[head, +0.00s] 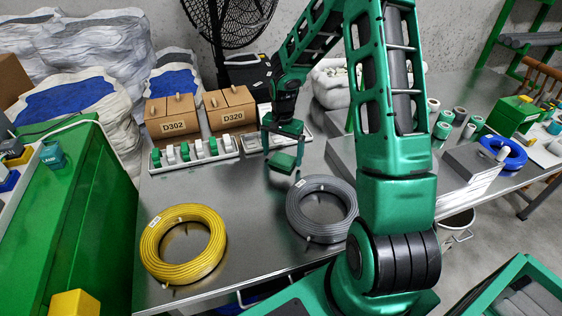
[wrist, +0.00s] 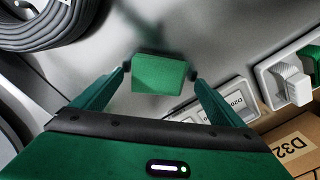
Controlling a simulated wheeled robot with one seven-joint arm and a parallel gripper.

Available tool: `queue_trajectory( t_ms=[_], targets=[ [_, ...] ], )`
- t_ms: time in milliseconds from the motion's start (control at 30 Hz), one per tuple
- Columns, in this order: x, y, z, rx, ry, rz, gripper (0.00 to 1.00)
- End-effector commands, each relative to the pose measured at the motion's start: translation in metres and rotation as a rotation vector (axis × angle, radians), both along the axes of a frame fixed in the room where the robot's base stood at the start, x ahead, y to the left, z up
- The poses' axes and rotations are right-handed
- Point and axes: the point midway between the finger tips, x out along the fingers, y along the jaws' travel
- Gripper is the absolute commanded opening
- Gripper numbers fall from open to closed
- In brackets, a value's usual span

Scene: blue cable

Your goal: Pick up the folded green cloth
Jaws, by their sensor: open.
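The folded green cloth (head: 283,161) is a small green block-like pad lying on the metal table, behind the grey cable coil. In the wrist view the green cloth (wrist: 159,74) sits between the tips of my two fingers, with a shadow around it. My gripper (head: 284,150) points down over the cloth. In the wrist view my gripper (wrist: 160,72) is open, one finger at each side of the cloth. Small gaps seem to show at both sides; I cannot tell for sure whether either fingertip touches it.
A grey cable coil (head: 321,208) lies close in front of the cloth, a yellow coil (head: 183,244) to the left. Boxes labelled D302 (head: 173,116) and D320 (head: 229,108) stand behind a white tray of connectors (head: 194,153). Bare table (head: 250,220) lies between the coils.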

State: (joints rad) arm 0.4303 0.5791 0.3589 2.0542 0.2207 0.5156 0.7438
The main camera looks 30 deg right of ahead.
Motion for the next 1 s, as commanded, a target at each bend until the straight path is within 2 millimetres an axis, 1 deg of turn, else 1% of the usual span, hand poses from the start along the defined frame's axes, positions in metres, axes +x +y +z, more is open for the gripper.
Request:
queue_trajectory(
  t_ms=[100,333,367,400,467,500,533,567,600,867,1000],
  targets=[
    [0.000,0.000,-0.008,0.000,0.000,0.000,0.92],
    [0.000,0.000,-0.009,-0.001,-0.001,0.000,0.92],
    [0.000,0.000,-0.009,-0.001,-0.001,0.000,0.87],
    [0.000,0.000,-0.009,-0.001,-0.001,0.000,0.78],
    [0.000,0.000,-0.009,-0.001,-0.001,0.000,0.64],
    [0.000,0.000,-0.009,-0.001,-0.001,0.000,0.54],
    [0.000,0.000,-0.009,-0.001,-0.001,0.000,0.48],
    [0.000,0.000,-0.009,-0.001,-0.001,0.000,0.48],
    [0.000,0.000,-0.009,0.000,-0.001,0.000,0.45],
    [0.000,0.000,-0.007,0.000,-0.001,0.000,0.45],
    [0.001,0.000,0.001,-0.001,-0.002,0.000,0.45]
  ],
)
